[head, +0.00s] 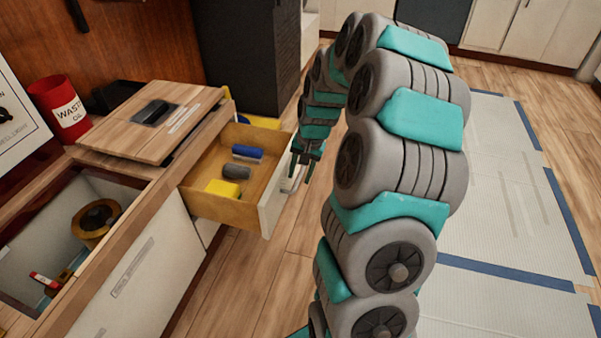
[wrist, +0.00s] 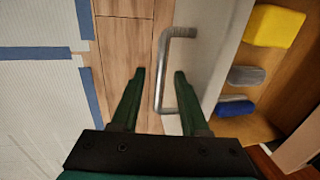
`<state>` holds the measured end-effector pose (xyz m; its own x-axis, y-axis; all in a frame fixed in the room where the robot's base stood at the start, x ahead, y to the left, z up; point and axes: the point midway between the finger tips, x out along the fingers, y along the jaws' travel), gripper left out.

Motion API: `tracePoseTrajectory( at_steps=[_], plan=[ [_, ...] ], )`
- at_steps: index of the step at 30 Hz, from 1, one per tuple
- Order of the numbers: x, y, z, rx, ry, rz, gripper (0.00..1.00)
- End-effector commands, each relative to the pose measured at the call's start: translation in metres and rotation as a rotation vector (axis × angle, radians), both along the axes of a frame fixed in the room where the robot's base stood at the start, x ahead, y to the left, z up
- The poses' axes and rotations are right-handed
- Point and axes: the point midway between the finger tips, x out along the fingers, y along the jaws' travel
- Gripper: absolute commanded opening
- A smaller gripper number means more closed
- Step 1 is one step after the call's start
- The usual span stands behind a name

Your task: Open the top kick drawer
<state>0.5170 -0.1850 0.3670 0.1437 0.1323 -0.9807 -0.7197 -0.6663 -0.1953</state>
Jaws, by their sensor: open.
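A drawer (head: 232,208) with a wooden inside and a pale front stands pulled out of the cabinet in the head view. Its pale front (wrist: 207,50) also shows in the wrist view. The grey bar handle (wrist: 162,75) is on that front; in the head view it is partly hidden by my gripper. My gripper (head: 302,172) is at the outer side of the drawer front. In the wrist view its two dark green fingers (wrist: 159,73) are apart, and the handle bar appears between them in the picture. I cannot tell whether either finger touches it.
The drawer holds a yellow sponge (head: 223,189), a grey item (head: 236,172) and a blue item (head: 247,153). A wooden board (head: 140,135) and a red waste oil can (head: 62,108) are on the counter.

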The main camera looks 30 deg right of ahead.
Motion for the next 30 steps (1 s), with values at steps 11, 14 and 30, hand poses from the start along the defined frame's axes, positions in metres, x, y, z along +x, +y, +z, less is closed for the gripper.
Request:
tracePoseTrajectory(
  at_steps=[11,14,30],
  plan=[
    [-0.004,-0.005,0.031,-0.001,-0.001,0.000,0.45],
    [-0.006,-0.008,0.048,-0.003,-0.004,-0.001,0.45],
    [-0.011,-0.011,0.077,0.000,0.000,0.000,0.45]
  ],
)
